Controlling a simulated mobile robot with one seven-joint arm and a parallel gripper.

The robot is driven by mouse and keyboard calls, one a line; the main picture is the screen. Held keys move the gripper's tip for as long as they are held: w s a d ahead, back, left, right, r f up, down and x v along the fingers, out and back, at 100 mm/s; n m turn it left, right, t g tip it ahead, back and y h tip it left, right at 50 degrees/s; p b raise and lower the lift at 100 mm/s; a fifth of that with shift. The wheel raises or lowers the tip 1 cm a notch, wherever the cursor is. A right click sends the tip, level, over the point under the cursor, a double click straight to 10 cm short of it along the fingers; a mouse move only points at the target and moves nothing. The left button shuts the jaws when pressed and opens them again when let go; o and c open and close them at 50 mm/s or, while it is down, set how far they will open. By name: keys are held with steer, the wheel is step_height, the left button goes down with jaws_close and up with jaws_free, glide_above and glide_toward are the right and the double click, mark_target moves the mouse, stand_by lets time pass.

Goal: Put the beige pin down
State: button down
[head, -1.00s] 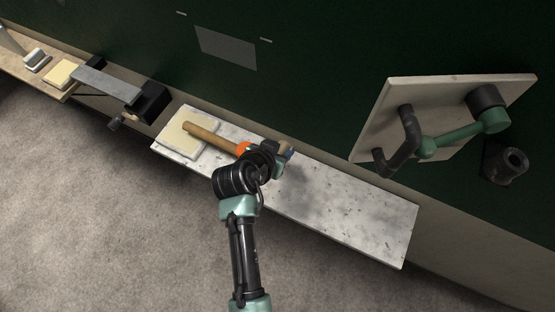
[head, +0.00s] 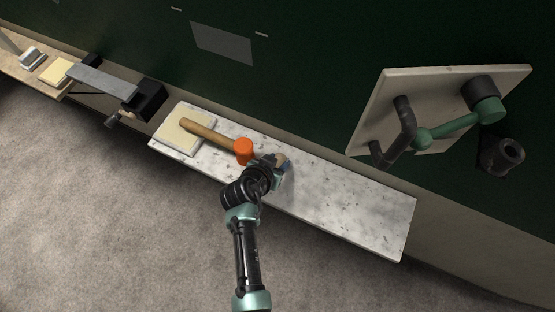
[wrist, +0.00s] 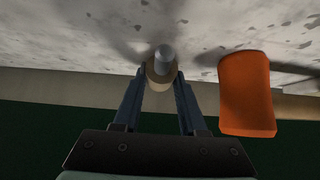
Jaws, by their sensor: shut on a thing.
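The beige pin (wrist: 159,75) is held between the two blue fingers of my gripper (wrist: 160,90) in the wrist view. It has a round beige body with a paler grey end that points toward the speckled slab. In the head view a small beige part of the pin (head: 281,159) shows at my gripper (head: 284,167), over the middle of the speckled white slab (head: 345,212). The rest of it is hidden by my wrist and fingers. I cannot tell whether the pin touches the slab.
A mallet with an orange head (head: 244,151) lies just left of my gripper, its wooden handle over a cream block (head: 184,132). The slab's right part is clear. A tilted board (head: 447,85) with a green-and-black handle stands behind. A clamp-like black block (head: 151,99) is left.

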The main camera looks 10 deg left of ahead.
steer(key=shift+c, duration=2.3)
jaws_free()
steer(key=shift+r+p, duration=0.15)
steer(key=shift+p, duration=0.15)
steer(key=v, duration=1.2)
steer(key=shift+b, duration=0.35)
steer(key=shift+s, duration=0.1)
